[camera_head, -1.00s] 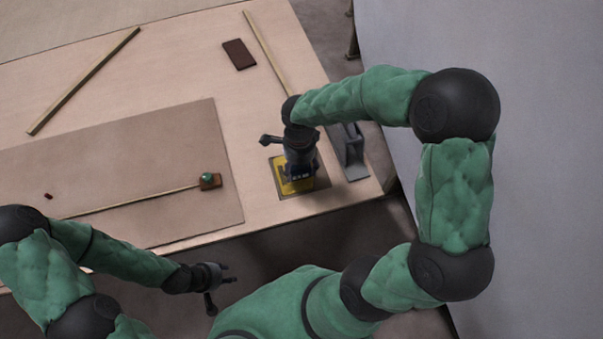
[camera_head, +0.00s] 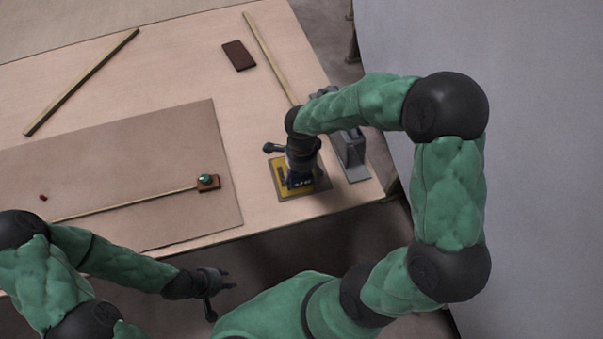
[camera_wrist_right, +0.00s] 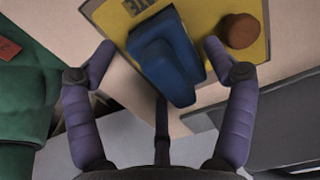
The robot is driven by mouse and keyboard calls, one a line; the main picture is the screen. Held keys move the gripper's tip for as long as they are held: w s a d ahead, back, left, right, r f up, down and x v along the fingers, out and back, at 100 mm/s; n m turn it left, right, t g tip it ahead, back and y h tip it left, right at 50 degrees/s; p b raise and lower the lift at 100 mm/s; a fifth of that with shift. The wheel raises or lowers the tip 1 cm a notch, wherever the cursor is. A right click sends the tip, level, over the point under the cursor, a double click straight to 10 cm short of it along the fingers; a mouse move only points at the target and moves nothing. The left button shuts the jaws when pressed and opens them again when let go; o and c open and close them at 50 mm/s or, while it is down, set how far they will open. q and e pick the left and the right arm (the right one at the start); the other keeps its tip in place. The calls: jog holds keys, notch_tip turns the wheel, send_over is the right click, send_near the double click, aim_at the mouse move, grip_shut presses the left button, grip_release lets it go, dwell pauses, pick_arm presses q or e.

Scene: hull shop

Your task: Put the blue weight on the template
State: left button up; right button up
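The blue weight (camera_wrist_right: 165,60) shows in the right wrist view over a yellow plate (camera_wrist_right: 205,15) with dark letters, partly readable as "ATE", which I take for the template. In the head view the blue weight (camera_head: 298,182) is mostly hidden under my right gripper (camera_head: 300,172), at the yellow plate (camera_head: 281,185) near the table's front right corner. My right gripper's fingers (camera_wrist_right: 158,48) are apart, one on each side of the weight, with a visible gap at the left finger. Whether the weight rests on the plate is unclear. My left gripper (camera_head: 219,290) is open and empty, off the table's front edge.
A brown cylinder (camera_wrist_right: 240,31) stands on the yellow plate beside the right finger. A grey stand (camera_head: 352,155) is just right of the plate. A green-topped block (camera_head: 208,182) sits at the end of a thin batten on a brown sheet (camera_head: 150,150).

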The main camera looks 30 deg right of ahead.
aim_at(302, 177)
dwell(0.3)
notch_tip(302, 177, up, 12)
jog(key=p, duration=0.4)
jog(key=shift+r+p, duration=0.2)
jog(key=shift+p, duration=0.2)
